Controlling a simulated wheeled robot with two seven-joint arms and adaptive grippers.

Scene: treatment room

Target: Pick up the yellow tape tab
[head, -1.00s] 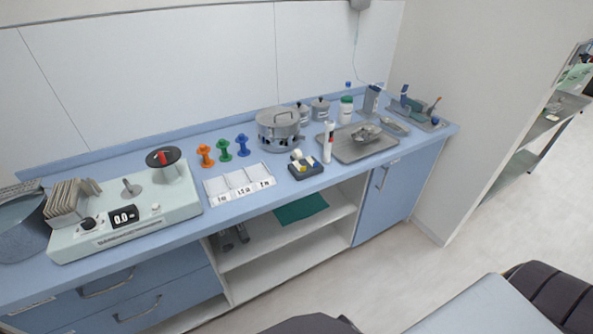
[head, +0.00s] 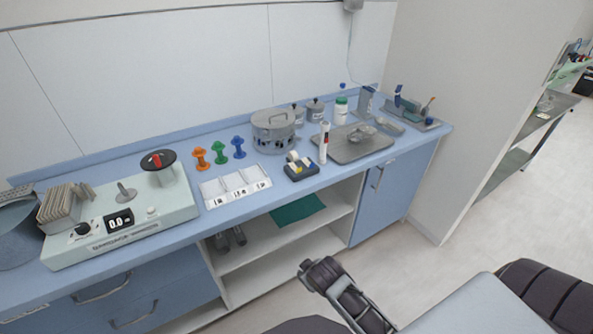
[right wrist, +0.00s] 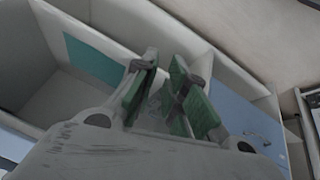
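The yellow tape tab (head: 298,170) shows as a small yellow patch on a dark tape dispenser (head: 302,175) with a white roll. The dispenser stands near the front edge of the blue counter, right of the white labelled tray. My right gripper (right wrist: 164,88) has green finger pads with an empty gap between them in the right wrist view. In the head view a dark arm end (head: 322,274), seemingly my right one, is in front of the cabinet, below counter height and apart from the dispenser. My left gripper is out of view.
A white-red tube (head: 324,143) stands upright close to the right of the dispenser, with a metal tray (head: 352,153) behind it. The labelled tray (head: 212,190) is on the left. The open shelf below holds a teal cloth (head: 297,208), also in the right wrist view (right wrist: 96,62).

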